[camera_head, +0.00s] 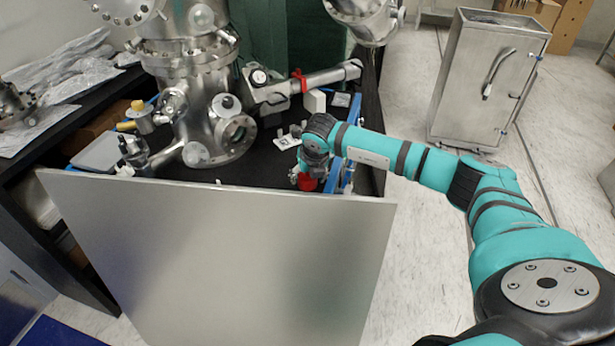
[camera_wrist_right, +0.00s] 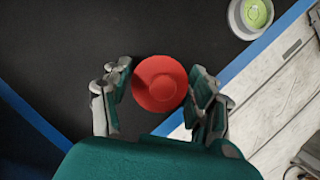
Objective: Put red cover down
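The red cover (camera_head: 307,184) shows in the head view just below my right gripper (camera_head: 308,172), over the right end of the dark bench, partly hidden by the upright metal panel. In the right wrist view the cover (camera_wrist_right: 160,83) is a round red disc with a raised middle. The two fingers of my right gripper (camera_wrist_right: 160,88) stand apart, one on each side of it, close to its rim. I cannot tell whether they touch it or whether the cover rests on the bench. My left gripper is not in view.
A large metal panel (camera_head: 225,260) stands upright in front of the bench. A steel vacuum chamber (camera_head: 205,100) stands behind. Blue tape edges the dark surface (camera_wrist_right: 60,60). A pale round part with a green centre (camera_wrist_right: 254,14) lies near the edge. A metal cabinet (camera_head: 480,85) stands right.

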